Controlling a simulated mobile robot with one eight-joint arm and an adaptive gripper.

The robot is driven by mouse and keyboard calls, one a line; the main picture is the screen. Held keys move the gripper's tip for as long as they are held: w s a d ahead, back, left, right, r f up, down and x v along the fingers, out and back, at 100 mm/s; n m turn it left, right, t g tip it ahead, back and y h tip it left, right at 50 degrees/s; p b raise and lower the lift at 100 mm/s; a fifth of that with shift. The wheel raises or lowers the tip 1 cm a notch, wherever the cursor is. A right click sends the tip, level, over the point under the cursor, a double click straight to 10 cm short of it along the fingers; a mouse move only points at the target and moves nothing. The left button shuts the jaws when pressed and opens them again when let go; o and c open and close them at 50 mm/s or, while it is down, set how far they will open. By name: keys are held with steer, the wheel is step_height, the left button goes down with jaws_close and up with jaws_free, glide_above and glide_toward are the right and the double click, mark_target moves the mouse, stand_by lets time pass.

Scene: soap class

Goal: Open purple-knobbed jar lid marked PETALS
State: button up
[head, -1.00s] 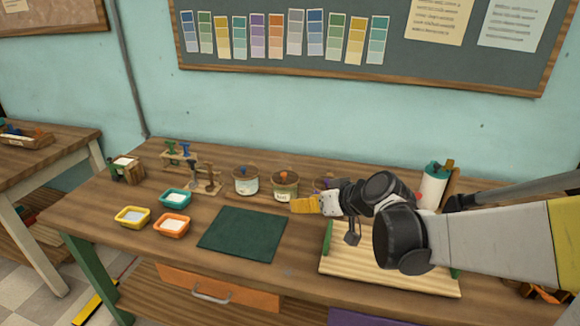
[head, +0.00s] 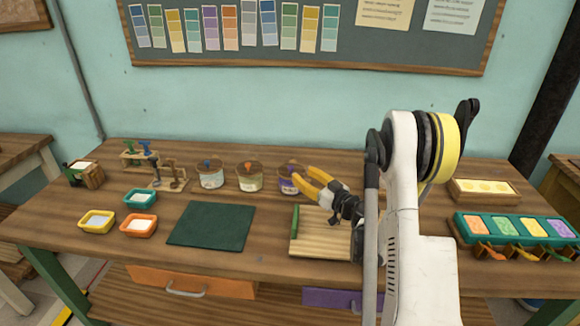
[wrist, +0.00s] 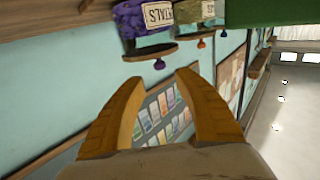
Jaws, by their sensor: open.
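The purple jar (head: 288,184) is the rightmost of three lidded jars at the back of the bench. Its PETALS label (wrist: 159,15) shows upside down in the wrist view. Its wooden lid (wrist: 149,52) is on, with a purple knob (wrist: 159,65) at the centre. My gripper (head: 304,178) has its yellow fingers at the jar's right side in the head view and partly covers it. In the wrist view my open fingers (wrist: 162,84) are empty, with the knob between and just beyond their tips. I cannot tell whether they touch the jar.
A jar with an orange knob (head: 249,177) stands close on the left, and one with a blue knob (head: 209,175) beyond it. A wooden board (head: 315,240) lies in front. A green mat (head: 211,226) lies left of it. A teal tray (head: 520,228) stands at right.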

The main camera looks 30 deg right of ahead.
mark_target(292, 168)
steer(key=w+b, duration=0.1)
steer(key=w, duration=0.2)
steer(key=w+a, duration=0.1)
steer(key=w, duration=0.3)
steer(key=shift+a+b, duration=0.2)
steer(key=shift+b, duration=0.2)
steer(key=shift+f, duration=0.1)
jaws_close()
